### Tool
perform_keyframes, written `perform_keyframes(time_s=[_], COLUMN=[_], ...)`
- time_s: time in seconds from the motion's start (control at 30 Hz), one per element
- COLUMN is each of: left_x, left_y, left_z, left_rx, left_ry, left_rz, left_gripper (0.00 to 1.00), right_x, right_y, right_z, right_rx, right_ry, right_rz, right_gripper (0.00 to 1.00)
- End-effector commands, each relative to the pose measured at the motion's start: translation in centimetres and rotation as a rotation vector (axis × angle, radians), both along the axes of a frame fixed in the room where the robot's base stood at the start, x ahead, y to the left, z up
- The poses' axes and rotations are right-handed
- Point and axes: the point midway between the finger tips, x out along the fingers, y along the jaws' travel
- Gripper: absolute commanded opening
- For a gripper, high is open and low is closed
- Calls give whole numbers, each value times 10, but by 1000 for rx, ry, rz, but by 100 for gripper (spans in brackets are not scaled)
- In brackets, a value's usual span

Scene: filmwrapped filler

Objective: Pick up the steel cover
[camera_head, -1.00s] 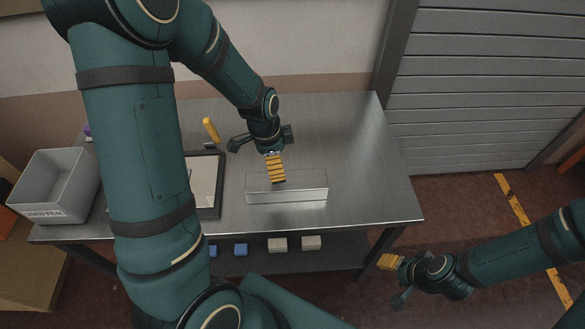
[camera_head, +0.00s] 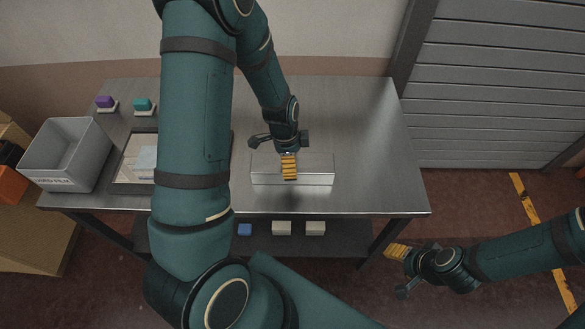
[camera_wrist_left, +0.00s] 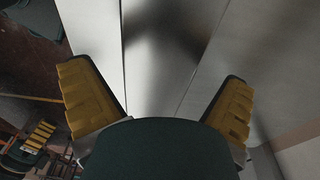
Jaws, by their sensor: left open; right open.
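The steel cover (camera_head: 318,177) is a long, shiny box-shaped piece lying on the metal table, left to right across its front half. My left gripper (camera_head: 289,168) is over the middle of the cover, pointing down, with its yellow finger pads open. In the left wrist view, the cover's plain grey surface (camera_wrist_left: 165,60) lies between the two spread fingers of that gripper (camera_wrist_left: 160,105). Whether the pads touch its sides cannot be told. My right gripper (camera_head: 396,254) is open and empty, beyond the table's front right corner.
A grey bin (camera_head: 68,155) stands at the table's left end, beside a dark-framed tray (camera_head: 128,172) partly hidden by my left arm. A purple block (camera_head: 105,102) and a teal block (camera_head: 143,104) sit behind. The table's right side (camera_head: 375,140) is clear. Small blocks lie on the lower shelf.

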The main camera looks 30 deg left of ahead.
Motion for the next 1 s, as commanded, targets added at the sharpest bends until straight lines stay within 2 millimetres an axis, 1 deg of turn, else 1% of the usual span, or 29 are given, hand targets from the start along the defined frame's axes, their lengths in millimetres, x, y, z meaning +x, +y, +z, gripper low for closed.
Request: perform_keyframes(time_s=[0.03,0.1,0.2,0.47,0.5,0.57,0.6,0.63,0.67,1.0], left_x=[0,1,2,2,2,2,2,2,2,2], left_y=[-2,-2,-3,-3,-3,-3,-3,-3,-3,-3], left_z=[-9,-18,-25,-26,-26,-26,-26,-26,-26,-25], left_rx=[1,0,1,1,1,1,1,1,1,1], left_ry=[3,1,-1,-2,-2,-1,-1,-1,-1,-3], left_rz=[-2,0,-1,-1,-1,-1,-1,-1,-1,-1], left_gripper=[100,100,100,100,86,65,51,40,36,34], right_x=[0,-1,-1,-1,-1,-1,-1,-1,-1,-1], right_y=[0,0,0,0,0,0,0,0,0,0], right_z=[-2,-3,-4,-4,-4,-4,-4,-4,-4,-4], right_rx=[0,0,0,0,0,0,0,0,0,0], right_ry=[1,2,2,3,3,3,2,2,2,2], right_rz=[0,2,2,2,2,2,2,2,2,2], right_gripper=[56,56,56,56,56,56,56,56,56,56])
